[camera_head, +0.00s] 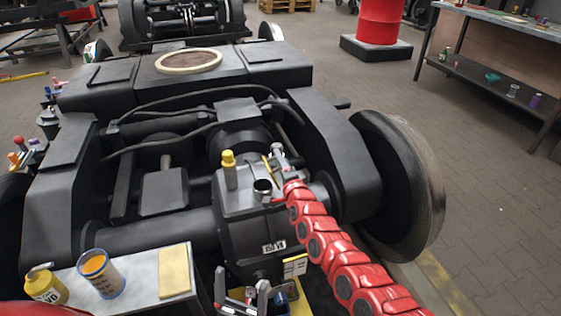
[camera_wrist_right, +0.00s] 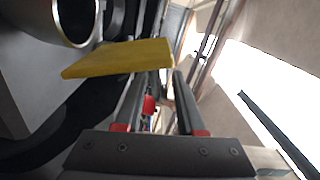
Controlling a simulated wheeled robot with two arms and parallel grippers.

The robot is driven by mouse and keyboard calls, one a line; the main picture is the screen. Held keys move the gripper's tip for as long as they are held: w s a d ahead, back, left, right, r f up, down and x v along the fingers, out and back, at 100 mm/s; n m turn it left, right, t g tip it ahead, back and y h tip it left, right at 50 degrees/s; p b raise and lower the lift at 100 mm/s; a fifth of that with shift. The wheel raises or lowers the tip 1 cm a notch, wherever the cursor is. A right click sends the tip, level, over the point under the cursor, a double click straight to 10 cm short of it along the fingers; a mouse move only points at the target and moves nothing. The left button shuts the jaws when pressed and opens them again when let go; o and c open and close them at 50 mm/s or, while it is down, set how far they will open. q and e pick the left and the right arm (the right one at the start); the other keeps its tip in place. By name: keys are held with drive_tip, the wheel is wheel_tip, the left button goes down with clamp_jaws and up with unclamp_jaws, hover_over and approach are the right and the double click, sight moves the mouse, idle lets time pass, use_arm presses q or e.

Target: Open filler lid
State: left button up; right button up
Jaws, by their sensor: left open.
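The yellow filler lid (camera_head: 267,166) stands tilted up beside the filler neck (camera_head: 263,187) on top of the dark gearbox. In the right wrist view the lid (camera_wrist_right: 120,58) is a flat yellow plate at my fingertips, and the round neck (camera_wrist_right: 75,20) is at upper left. My right gripper (camera_head: 279,158) is at the lid in the head view, partly covered by its own arm. In the wrist view its fingers (camera_wrist_right: 160,82) are apart, with a gap between them. My left gripper (camera_head: 242,290) is open and empty, low in front of the gearbox.
A yellow-capped cylinder (camera_head: 229,170) stands left of the neck. A grey surface (camera_head: 140,283) at lower left holds a yellow bottle (camera_head: 45,286), a cup (camera_head: 101,273) and a yellow cloth-like pad (camera_head: 174,270). The wheel (camera_head: 395,185) stands right of my right arm.

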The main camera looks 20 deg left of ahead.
drive_tip(key=shift+o, duration=0.3)
drive_tip(key=shift+d, duration=0.2)
drive_tip(key=p+v, duration=1.6)
drive_tip(key=v, duration=0.1)
drive_tip(key=shift+s, duration=0.1)
